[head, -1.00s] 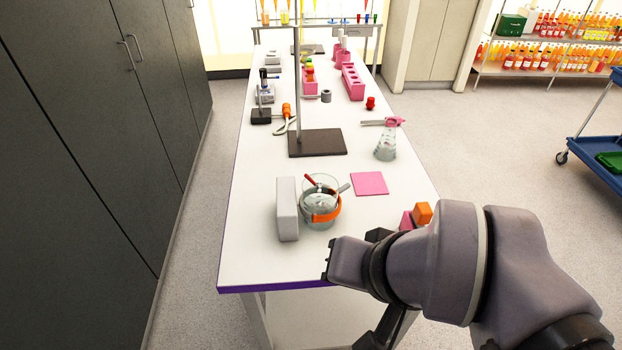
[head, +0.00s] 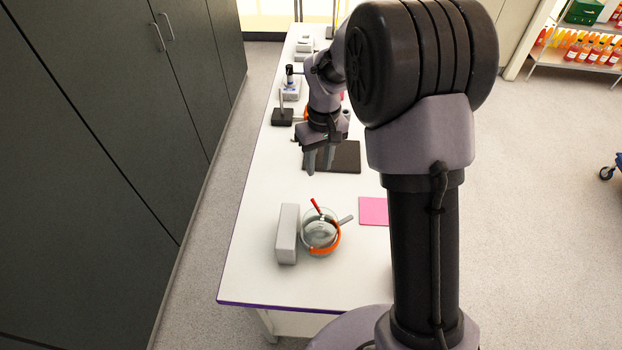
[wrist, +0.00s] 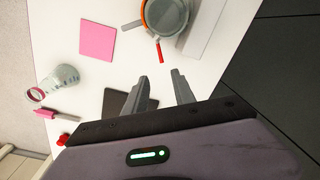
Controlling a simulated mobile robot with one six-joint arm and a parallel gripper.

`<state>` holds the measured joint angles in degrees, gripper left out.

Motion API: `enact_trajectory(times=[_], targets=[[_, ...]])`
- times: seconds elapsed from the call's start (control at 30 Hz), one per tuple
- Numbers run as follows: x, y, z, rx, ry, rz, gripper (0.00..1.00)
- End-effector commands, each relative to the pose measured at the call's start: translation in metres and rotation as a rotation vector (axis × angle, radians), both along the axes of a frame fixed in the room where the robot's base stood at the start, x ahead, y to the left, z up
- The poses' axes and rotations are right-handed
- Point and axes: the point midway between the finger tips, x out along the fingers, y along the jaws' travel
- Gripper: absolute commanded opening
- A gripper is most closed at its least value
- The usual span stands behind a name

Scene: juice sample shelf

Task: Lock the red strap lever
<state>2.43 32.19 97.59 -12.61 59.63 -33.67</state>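A round glass vessel (head: 319,235) with an orange strap (head: 331,248) around it stands on the white bench. A red lever (head: 316,206) sticks up at its back rim; in the wrist view the red lever (wrist: 159,51) points from the vessel toward my gripper. A grey handle-like piece (head: 345,219) juts out to the right of the vessel. My gripper (head: 319,164) hangs above the bench behind the vessel, pointing down. In the wrist view my gripper (wrist: 160,84) has its fingers apart with nothing between them, and the lever lies beyond the fingertips.
A grey block (head: 287,234) stands close to the left of the vessel. A pink square (head: 374,211) lies to the right. A dark stand base (head: 345,157) is behind, near my gripper. The wrist view shows a flask (wrist: 61,78). The bench front is clear.

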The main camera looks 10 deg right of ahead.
Motion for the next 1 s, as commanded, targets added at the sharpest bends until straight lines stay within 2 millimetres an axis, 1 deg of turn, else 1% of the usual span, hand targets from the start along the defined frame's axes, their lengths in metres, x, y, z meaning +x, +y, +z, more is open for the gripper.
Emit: enact_trajectory(times=[0.03,0.1,0.3,0.4,0.5,0.6,0.9,0.97,1.0], targets=[[-0.002,0.001,-0.02,0.001,0.005,0.0,0.31],[-0.002,0.002,-0.042,0.001,0.005,0.0,0.31],[-0.003,0.005,-0.101,0.001,0.004,-0.002,0.31],[-0.003,0.006,-0.122,0.0,0.003,-0.001,0.31],[-0.003,0.007,-0.136,0.001,0.001,-0.001,0.31],[-0.003,0.007,-0.143,0.001,0.0,-0.002,0.31],[-0.002,0.007,-0.145,0.001,0.0,-0.002,0.31],[-0.002,0.007,-0.145,0.001,0.0,-0.002,0.2],[-0.002,0.007,-0.145,0.001,0.0,-0.002,0.12]])
